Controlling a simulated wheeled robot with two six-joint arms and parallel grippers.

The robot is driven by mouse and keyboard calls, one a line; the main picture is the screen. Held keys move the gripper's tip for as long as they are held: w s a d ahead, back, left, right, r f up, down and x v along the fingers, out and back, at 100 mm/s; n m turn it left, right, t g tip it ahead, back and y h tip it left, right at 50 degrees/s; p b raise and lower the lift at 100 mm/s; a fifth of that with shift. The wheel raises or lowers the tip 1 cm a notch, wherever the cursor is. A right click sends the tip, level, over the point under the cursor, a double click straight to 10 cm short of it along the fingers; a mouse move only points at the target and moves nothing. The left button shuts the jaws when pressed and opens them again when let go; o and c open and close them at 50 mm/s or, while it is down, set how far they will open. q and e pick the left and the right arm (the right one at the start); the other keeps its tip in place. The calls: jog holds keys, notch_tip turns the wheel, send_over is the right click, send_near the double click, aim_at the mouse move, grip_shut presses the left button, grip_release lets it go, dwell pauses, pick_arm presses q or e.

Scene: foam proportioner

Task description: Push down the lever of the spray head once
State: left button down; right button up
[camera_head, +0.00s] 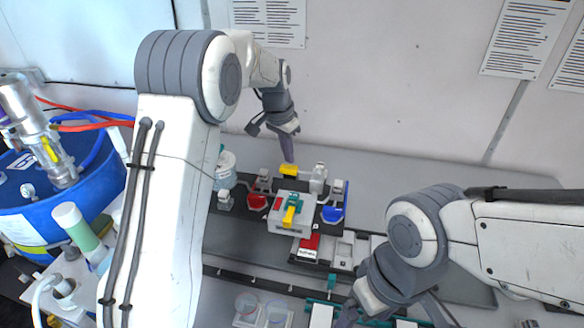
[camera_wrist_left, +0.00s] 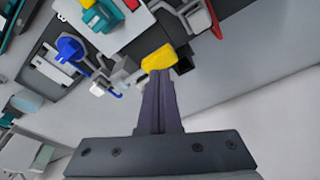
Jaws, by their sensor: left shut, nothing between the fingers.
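A yellow block-like piece (camera_head: 289,171), which looks like the spray head's lever, sits at the back of the equipment on the bench. It also shows in the left wrist view (camera_wrist_left: 158,58). My left gripper (camera_head: 288,158) points down from above with its fingers together and nothing between them. In the left wrist view my left fingertips (camera_wrist_left: 158,76) meet the near edge of the yellow piece; whether they press on it, I cannot tell. My right gripper (camera_head: 390,312) is low at the front right, its fingers spread apart, away from the yellow piece.
A white box (camera_head: 290,222) with a yellow and teal valve stands in front of the lever. A blue drum (camera_head: 60,205) stands at the left. The bench behind is mostly clear.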

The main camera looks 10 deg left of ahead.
aim_at(289, 167)
pick_arm(q)
jog(key=shift+f, duration=0.2)
dwell(0.4)
jog(key=shift+f+b, duration=1.4)
jog(key=shift+f, duration=0.6)
jog(key=shift+r, duration=0.1)
notch_tip(289, 167, up, 8)
jog(key=p, duration=0.7)
jog(key=shift+r, duration=0.1)
dwell(0.5)
